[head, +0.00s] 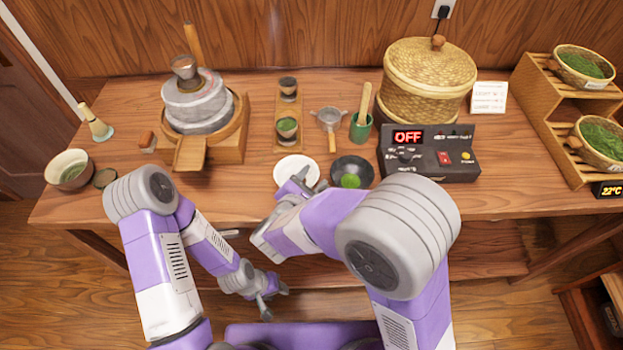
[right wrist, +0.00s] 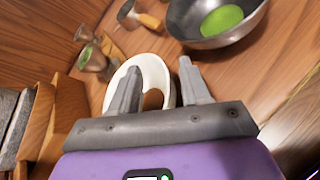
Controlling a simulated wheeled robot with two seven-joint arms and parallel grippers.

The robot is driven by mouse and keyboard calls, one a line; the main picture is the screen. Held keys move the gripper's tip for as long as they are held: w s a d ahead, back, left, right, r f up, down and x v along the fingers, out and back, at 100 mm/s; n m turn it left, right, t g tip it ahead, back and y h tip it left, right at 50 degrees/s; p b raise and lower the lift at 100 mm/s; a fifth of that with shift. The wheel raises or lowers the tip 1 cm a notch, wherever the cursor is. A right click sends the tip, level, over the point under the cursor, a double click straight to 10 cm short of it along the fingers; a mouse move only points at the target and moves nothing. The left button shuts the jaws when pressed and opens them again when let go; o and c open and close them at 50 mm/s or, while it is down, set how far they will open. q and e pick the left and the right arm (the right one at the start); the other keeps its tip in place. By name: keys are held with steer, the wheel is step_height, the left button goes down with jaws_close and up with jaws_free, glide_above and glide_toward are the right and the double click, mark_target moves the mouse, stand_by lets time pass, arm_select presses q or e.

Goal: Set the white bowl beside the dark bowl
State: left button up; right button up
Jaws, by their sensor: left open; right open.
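The white bowl (head: 291,163) stands near the table's front edge, just left of the dark bowl (head: 368,174), with a small gap between them. The dark bowl holds green powder (head: 350,181). My right gripper (head: 306,183) is open at the near side of the white bowl. In the right wrist view the white bowl (right wrist: 153,68) shows behind and between the open fingers (right wrist: 157,82), and the dark bowl (right wrist: 235,38) is at the upper right. I cannot tell whether the fingers touch the white bowl. My left gripper (head: 273,299) is open and empty, low in front of the table.
A control box (head: 428,153) reading OFF stands right of the dark bowl. A stone mill (head: 195,105) stands left. Table (head: 235,190) left of the white bowl is clear.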

steer(key=p+v, duration=0.2)
steer(key=v, duration=1)
steer(key=shift+p, duration=0.3)
